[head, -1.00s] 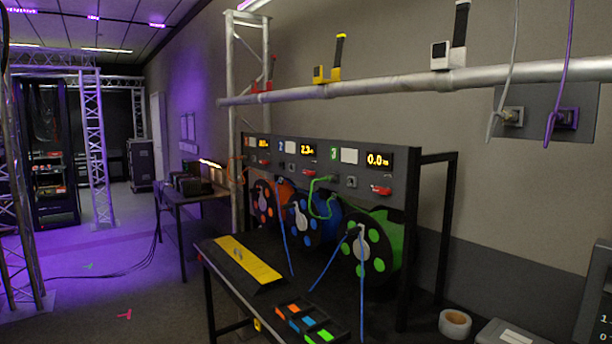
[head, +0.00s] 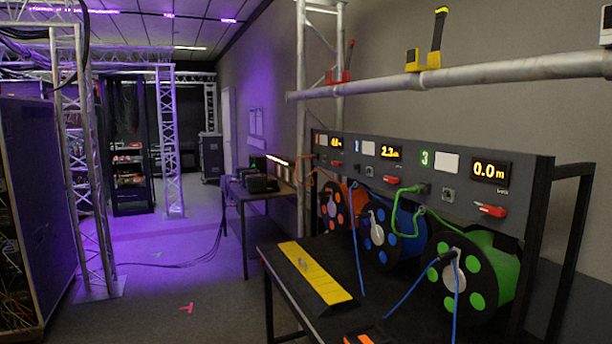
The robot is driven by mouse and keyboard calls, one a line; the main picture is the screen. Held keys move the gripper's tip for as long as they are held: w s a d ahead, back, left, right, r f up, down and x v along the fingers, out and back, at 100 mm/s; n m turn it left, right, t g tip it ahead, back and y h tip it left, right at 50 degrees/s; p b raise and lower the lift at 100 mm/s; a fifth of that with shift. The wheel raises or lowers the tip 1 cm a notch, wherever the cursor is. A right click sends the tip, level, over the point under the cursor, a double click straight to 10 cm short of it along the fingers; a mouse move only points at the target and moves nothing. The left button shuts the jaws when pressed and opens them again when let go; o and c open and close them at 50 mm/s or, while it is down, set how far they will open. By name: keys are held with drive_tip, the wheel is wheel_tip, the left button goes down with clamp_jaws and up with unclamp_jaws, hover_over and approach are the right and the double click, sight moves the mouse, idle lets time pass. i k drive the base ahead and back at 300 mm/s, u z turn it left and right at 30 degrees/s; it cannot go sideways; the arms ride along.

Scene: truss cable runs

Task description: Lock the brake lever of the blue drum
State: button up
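The blue drum (head: 406,234) stands in the middle of the rack, between the orange drum (head: 335,207) and the green drum (head: 497,272). Red levers sit on the panel above the drums. The one in section 2 (head: 391,179) is above and near the blue drum, beside a lit display (head: 390,152). Whether it is locked is too small to tell. A green cable (head: 410,192) hangs in front of the blue drum and runs to the panel. My gripper is not in view.
A black table with a yellow ramp (head: 316,273) stands in front of the drums. A pipe (head: 450,77) with clamps crosses above the rack. A dark cabinet (head: 40,200) stands at the left. Open floor (head: 200,260) lies between the cabinet and the table.

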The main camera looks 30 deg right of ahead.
sight(394, 181)
drive_tip(key=u, duration=0.2)
drive_tip(key=i, duration=1.25)
drive_tip(key=z, duration=0.1)
